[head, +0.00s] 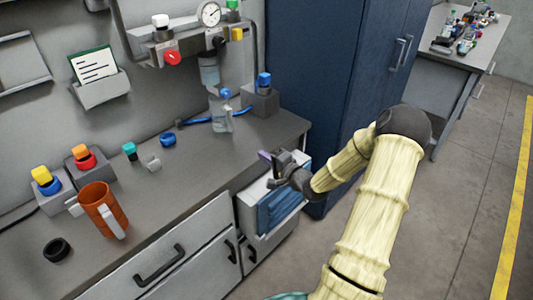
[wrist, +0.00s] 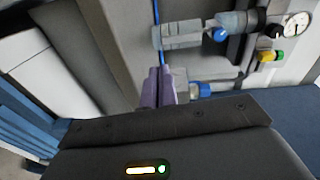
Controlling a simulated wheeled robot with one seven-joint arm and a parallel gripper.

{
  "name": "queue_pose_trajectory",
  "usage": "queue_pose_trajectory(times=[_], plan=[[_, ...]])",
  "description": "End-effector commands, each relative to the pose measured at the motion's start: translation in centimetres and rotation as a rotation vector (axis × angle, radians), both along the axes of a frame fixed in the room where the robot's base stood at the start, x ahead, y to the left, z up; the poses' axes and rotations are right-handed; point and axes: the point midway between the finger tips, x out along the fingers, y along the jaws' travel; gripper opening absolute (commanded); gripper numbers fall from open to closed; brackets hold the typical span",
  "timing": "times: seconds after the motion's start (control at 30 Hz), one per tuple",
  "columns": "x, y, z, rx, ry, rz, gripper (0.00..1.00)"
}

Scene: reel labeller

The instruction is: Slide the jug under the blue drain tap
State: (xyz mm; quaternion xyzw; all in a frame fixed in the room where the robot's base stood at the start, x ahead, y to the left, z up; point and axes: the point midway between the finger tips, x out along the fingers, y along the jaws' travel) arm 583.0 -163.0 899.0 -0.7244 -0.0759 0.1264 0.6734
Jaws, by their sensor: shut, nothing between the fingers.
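A clear jug-like vessel (head: 219,118) stands upright on the bench below the blue drain tap (head: 225,93). In the wrist view the vessel (wrist: 182,36) shows sideways, its top close to the blue tap (wrist: 220,35). An orange jug or mug (head: 104,210) with a pale handle stands at the bench's left; I cannot tell which of the two vessels is meant. My gripper (head: 265,156) is beside the bench's right front edge, apart from both vessels. Its purple fingers (wrist: 158,86) are shut together with nothing between them.
A gauge (head: 210,14) and regulator with a filter bowl (head: 209,70) are above the tap. A blue hose (head: 195,121) runs along the bench behind the clear vessel to a grey block (head: 262,101). A blue cabinet (head: 320,80) stands right. The front middle bench is clear.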

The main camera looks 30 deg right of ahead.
Motion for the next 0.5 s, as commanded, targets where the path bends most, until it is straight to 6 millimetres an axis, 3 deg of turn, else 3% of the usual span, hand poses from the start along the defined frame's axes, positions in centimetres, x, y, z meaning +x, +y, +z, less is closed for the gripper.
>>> queue_pose_trajectory(times=[0.27, 0.5], plan=[[-1.3, 5.6, -2.3, -0.480, 0.281, 0.126, 0.00], [-6.3, 9.1, -1.8, -0.925, 0.523, 0.291, 0.00]])
